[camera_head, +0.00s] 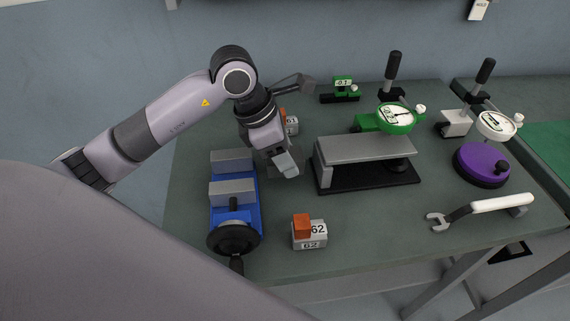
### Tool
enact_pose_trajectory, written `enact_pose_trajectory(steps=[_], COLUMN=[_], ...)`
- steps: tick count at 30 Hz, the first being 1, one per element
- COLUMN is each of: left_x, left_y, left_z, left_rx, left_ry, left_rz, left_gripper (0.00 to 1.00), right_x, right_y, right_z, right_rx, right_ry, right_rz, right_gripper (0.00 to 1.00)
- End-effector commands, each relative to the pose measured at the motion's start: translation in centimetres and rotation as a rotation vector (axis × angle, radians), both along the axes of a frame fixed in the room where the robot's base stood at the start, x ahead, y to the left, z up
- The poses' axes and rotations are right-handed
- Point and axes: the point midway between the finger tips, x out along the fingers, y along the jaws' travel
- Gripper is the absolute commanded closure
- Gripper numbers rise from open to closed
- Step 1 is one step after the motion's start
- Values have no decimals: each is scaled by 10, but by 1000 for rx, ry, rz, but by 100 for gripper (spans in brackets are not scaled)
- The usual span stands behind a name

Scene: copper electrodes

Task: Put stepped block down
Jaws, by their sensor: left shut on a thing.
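My left gripper (284,164) reaches in from the left and points down over the table, between the blue vise and the grey raised plate. It is shut on the stepped block, which is mostly hidden by the fingers and hard to tell from them. Whether the block touches the table cannot be seen. My right gripper is not in view.
The blue vise (246,216) is left of the gripper, the grey raised plate (365,149) right. Block 62 (309,236) stands in front, block 61 (292,126) behind, partly hidden. A green dial gauge (397,118), purple disc (478,166) and wrench (485,207) lie right.

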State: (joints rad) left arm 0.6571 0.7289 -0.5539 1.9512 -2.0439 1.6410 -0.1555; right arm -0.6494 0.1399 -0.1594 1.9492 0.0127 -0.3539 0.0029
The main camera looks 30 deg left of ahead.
Motion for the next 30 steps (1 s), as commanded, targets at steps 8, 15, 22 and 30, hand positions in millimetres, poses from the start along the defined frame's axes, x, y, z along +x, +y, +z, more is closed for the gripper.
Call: enact_pose_trajectory(steps=[8,15,22,30], left_x=[0,1,0,0], left_y=[-1,-1,0,0], left_z=[-30,-30,-35,-35], left_rx=[-3,-3,0,0], left_ry=[-3,-5,2,2], left_rz=[-1,0,-1,-1], left_gripper=[100,100,24,24], right_x=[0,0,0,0], right_y=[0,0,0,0], right_z=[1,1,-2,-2], right_rx=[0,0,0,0], right_ry=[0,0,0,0], right_rz=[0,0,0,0], right_gripper=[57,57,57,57])
